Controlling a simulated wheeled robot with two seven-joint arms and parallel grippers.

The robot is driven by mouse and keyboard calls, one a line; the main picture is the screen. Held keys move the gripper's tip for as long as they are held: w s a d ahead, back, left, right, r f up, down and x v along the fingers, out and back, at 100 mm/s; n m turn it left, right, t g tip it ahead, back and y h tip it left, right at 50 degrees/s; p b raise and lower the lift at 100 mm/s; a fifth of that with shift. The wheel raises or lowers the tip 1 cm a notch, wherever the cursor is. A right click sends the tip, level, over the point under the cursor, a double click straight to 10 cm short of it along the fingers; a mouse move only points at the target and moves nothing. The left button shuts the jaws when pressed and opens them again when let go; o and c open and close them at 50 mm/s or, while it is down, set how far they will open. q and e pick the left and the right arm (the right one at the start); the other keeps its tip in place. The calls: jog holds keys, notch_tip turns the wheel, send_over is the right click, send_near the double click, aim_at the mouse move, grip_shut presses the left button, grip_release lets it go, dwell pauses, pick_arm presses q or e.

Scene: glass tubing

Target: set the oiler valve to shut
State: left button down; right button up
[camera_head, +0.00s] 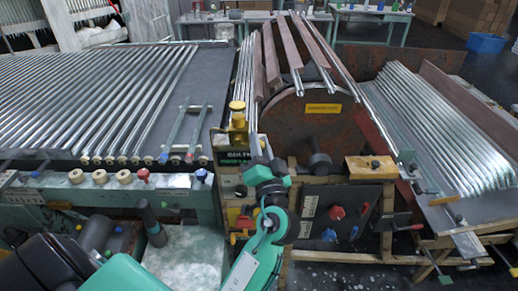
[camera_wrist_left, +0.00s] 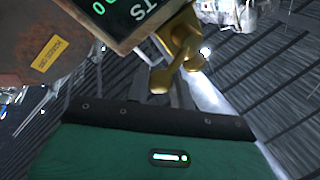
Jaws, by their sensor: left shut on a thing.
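The oiler (camera_head: 238,113) is a yellow brass fitting on top of the dark box with the display in the head view. In the left wrist view the brass oiler valve (camera_wrist_left: 180,42) stands beside the display box, with a rounded lever reaching down to my fingers. My left gripper (camera_wrist_left: 160,88) is shut on the end of this lever, with a dark finger on either side. In the head view my left gripper (camera_head: 257,147) is close to the right of the box and partly hidden by its own wrist. My right gripper is not in view.
The display box (camera_head: 235,158) stands close beside the gripper. A rusty drum (camera_head: 310,122) with a yellow label stands to its right. Racks of glass tubes (camera_head: 110,95) lie on the left and more tubes (camera_head: 435,125) on the right. A panel with knobs (camera_head: 335,215) is below the drum.

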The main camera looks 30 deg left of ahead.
pick_arm(q)
jog(key=shift+f+m+t+b, duration=0.2)
jog(key=shift+m+t+b, duration=0.1)
jog(key=shift+m, duration=0.4)
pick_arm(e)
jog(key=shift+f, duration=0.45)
pick_arm(q)
jog(key=c, duration=1.3)
grip_release()
jog(key=shift+f, duration=0.1)
